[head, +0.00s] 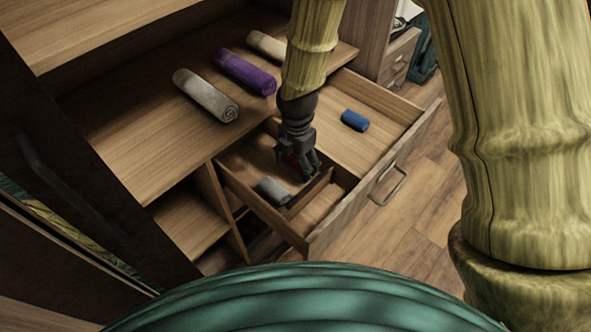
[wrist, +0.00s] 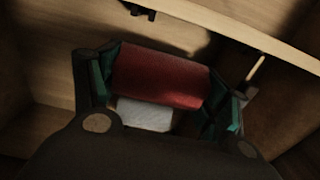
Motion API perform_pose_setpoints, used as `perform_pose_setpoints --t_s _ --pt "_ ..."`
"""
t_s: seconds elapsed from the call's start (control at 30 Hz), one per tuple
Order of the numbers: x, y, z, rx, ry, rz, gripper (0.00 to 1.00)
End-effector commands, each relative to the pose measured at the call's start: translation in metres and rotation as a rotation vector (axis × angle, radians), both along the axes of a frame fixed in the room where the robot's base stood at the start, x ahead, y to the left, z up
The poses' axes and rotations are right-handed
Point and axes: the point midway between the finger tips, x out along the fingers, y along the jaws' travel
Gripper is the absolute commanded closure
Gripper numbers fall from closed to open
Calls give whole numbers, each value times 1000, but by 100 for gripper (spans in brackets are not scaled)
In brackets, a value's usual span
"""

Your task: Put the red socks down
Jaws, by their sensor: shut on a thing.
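My gripper (head: 296,160) reaches down into the open drawer (head: 330,222) in the head view. It is shut on the red socks (wrist: 160,78), a rolled red bundle that lies between the two fingers in the wrist view. In the head view only a small dark red patch of the socks (head: 290,160) shows behind the fingers. A grey rolled bundle (head: 274,191) lies in the drawer near the gripper, and a pale grey thing (wrist: 145,114) shows just below the socks in the wrist view. Whether the socks touch the drawer floor, I cannot tell.
A blue roll (head: 355,120) lies in the drawer's right part. Grey (head: 206,95), purple (head: 244,72) and cream (head: 267,46) rolls lie on the shelf (head: 130,125) above. A low divider (head: 308,192) and the drawer front's handle (head: 388,186) are close by.

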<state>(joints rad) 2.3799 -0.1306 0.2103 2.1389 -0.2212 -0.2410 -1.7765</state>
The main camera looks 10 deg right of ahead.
Motion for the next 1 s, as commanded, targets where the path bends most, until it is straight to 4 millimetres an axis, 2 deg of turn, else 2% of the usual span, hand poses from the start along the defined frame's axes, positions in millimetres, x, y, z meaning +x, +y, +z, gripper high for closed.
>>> perform_pose_setpoints --t_s 0.3,0.7,0.73,0.77,1.0 --pt "-1 0 -35 -1 3 0 42" --pt "0 0 -39 -1 1 1 42" --pt "0 0 -39 -1 1 1 23" --pt "0 0 -38 -1 1 1 17" --pt "0 0 -38 -1 1 1 16"
